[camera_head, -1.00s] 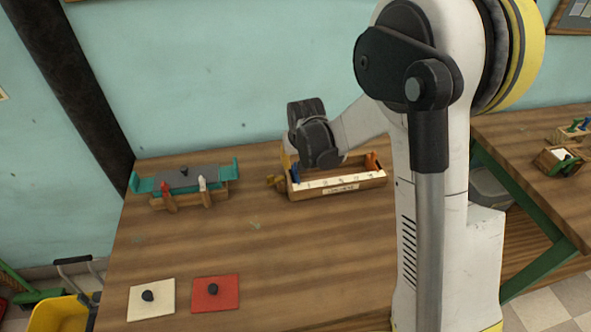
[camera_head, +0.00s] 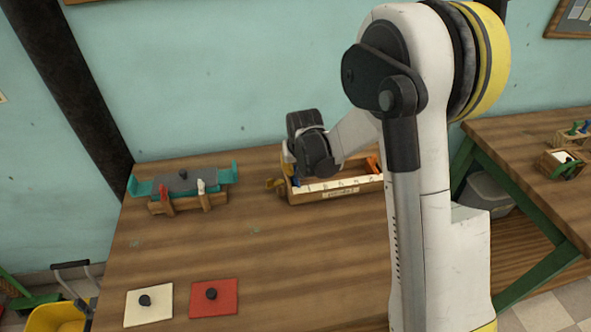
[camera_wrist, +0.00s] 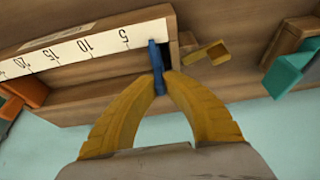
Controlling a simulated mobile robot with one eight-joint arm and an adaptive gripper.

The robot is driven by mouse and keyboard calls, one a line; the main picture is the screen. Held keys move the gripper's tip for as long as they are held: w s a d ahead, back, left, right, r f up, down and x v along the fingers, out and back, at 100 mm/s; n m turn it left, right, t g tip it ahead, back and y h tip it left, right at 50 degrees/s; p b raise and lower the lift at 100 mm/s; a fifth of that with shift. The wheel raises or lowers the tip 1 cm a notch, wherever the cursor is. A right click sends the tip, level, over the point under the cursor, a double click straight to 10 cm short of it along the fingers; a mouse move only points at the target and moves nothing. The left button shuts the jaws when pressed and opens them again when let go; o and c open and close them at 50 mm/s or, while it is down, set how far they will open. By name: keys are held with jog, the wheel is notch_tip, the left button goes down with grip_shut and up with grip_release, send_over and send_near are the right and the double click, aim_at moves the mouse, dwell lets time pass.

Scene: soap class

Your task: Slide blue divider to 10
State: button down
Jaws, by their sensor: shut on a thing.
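The blue divider (camera_wrist: 156,60) stands across the wooden box near its right end in the wrist view, just right of the 5 mark. The white scale strip (camera_wrist: 75,49) runs along the box, with 10, 15 and 20 further left. My gripper (camera_wrist: 160,82) is shut on the blue divider, with a yellow finger on each side. In the head view the box (camera_head: 338,195) sits at the back of the table, and my gripper reaches into its left end, mostly hidden behind my dark wrist. The orange divider (camera_wrist: 24,89) is at the far left of the wrist view.
A small wooden latch piece (camera_wrist: 207,54) sticks out beside the box. A teal and grey fixture (camera_head: 180,182) with red and white levers stands left of it. Cream (camera_head: 149,304) and red (camera_head: 214,298) plates lie at the front. The middle of the table is clear.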

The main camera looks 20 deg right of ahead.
jog(key=d, duration=0.8)
jog(key=shift+s, duration=0.25)
jog(key=c, duration=1.5)
grip_release()
jog(key=v, duration=1.2)
